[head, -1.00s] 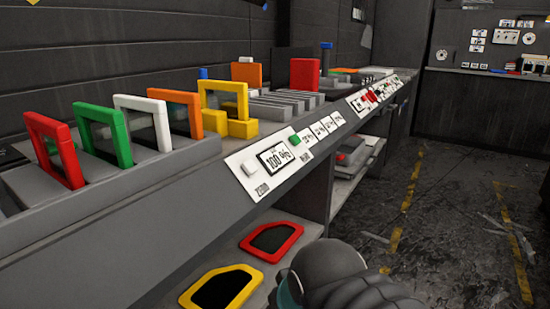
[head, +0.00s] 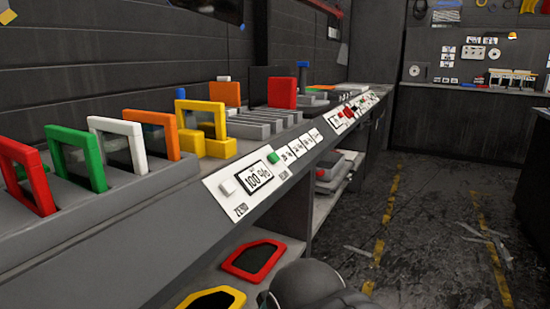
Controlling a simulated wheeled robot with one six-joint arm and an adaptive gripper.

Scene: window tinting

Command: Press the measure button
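On the sloped front of the grey bench, a white panel (head: 213,188) carries a display (head: 259,177) that reads about 100 %. A green button (head: 272,185) sits at the display's right, with a small label below it that I cannot read clearly. A white button (head: 228,187) sits at the left end, above the word ZERO. Nothing touches either button. Part of my grey arm shows at the bottom edge, below and right of the panel. My gripper's fingers are out of the picture.
Red, green, white, orange and yellow frames (head: 120,125) stand along the bench top. Red (head: 254,260) and yellow (head: 215,298) framed panes lie on the shelf below. Farther along, another panel (head: 345,120) has red buttons. The floor (head: 430,225) at the right is mostly open, with scattered scraps.

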